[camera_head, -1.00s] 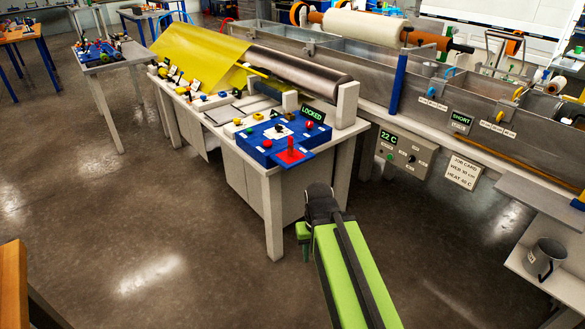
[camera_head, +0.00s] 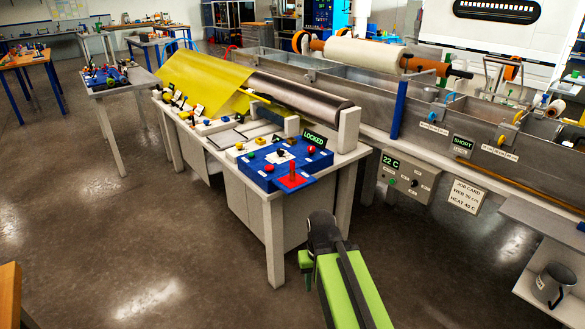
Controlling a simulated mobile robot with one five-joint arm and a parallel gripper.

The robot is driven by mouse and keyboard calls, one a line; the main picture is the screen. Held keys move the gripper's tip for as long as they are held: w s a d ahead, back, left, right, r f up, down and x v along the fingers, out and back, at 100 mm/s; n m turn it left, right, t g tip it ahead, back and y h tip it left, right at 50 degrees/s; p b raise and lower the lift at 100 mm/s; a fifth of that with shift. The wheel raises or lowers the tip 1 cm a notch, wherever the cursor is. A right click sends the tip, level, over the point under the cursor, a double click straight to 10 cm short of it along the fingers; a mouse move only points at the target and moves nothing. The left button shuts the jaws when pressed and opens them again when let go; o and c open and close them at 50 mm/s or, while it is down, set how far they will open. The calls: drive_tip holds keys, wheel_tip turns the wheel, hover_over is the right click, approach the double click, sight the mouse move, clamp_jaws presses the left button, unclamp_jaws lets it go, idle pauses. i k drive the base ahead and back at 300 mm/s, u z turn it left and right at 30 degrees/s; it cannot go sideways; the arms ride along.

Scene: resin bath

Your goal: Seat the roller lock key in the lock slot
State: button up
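A red upright piece on a flat red base (camera_head: 292,179), possibly the roller lock key, stands on the front corner of the blue panel on the near end of the white bench. I cannot tell which feature is the lock slot. A sign (camera_head: 314,138) at the panel's back edge reads LOCKED. My gripper (camera_head: 306,262) is in front of the bench, lower than its top and apart from the red piece. Its fingers are mostly hidden behind my arm, so its opening is unclear.
A dark roller (camera_head: 300,93) with a yellow sheet (camera_head: 208,82) lies behind the panel. The bench (camera_head: 270,200) has a leg near my gripper. A metal tank (camera_head: 420,125) runs along the right, with a shelf (camera_head: 545,225) below.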

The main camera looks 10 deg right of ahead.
sight(296, 147)
drive_tip(key=z, duration=1.35)
drive_tip(key=i, duration=0.8)
drive_tip(key=u, duration=3.05)
drive_tip(key=i, duration=1.05)
drive_tip(key=z, duration=0.1)
